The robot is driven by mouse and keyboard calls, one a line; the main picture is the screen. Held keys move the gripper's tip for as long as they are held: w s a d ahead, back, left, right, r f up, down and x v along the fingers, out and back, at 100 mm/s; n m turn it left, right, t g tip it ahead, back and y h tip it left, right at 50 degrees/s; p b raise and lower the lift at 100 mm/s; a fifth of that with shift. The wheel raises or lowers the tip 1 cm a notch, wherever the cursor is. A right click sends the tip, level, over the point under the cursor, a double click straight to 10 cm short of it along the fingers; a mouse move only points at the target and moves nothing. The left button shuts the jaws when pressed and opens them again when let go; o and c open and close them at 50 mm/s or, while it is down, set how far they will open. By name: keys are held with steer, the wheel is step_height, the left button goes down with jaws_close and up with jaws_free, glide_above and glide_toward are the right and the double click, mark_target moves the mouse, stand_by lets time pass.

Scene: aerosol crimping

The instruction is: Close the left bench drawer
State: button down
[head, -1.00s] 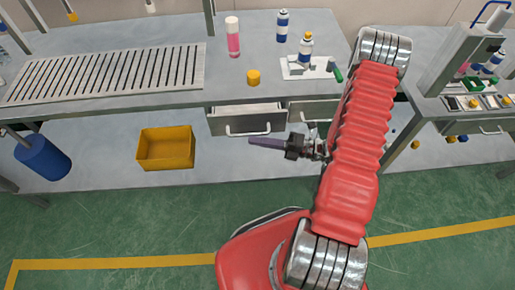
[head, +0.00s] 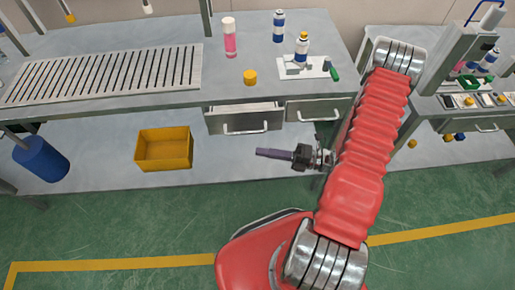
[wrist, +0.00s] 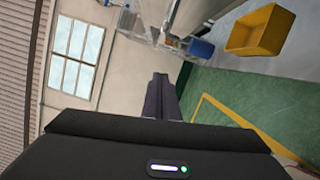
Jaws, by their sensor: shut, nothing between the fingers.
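The left bench drawer (head: 244,125) hangs under the bench top in the head view. It is pulled out a little, with its grey inside showing above the front and a pale bar handle. The drawer to its right (head: 312,112) looks flush with the bench. My gripper (head: 260,153) is shut and empty, its dark fingers pointing left. In the picture it is below and right of the left drawer's handle, apart from it. The wrist view shows the closed fingers (wrist: 160,88) with no drawer in sight.
A yellow bin (head: 164,150) and a blue cylinder (head: 41,158) are on the lower shelf, left of the drawer. The bench top holds a pink bottle (head: 229,40), a yellow cap (head: 250,77) and a white fixture plate (head: 315,70). Green floor lies open in front.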

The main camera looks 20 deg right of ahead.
steer(key=v, duration=0.7)
steer(key=shift+r, duration=0.1)
steer(key=s+a+r+m+g+h, duration=0.1)
steer(key=a+r+m+h, duration=0.3)
steer(key=r+m, duration=0.6)
steer(key=s+a+r+m+g+h, duration=0.1)
steer(key=s+a+r+m+h, duration=0.2)
steer(key=r+m+h, duration=0.3)
steer(key=s+a+r+m+g+h, duration=0.2)
steer(key=a+r+m+h, duration=0.3)
steer(key=r+m, duration=1)
steer(key=shift+s+a+r+m+h, duration=0.2)
steer(key=shift+s+a+m+h, duration=0.1)
steer(key=shift+s+m+h, duration=0.15)
steer(key=shift+w+d, duration=0.1)
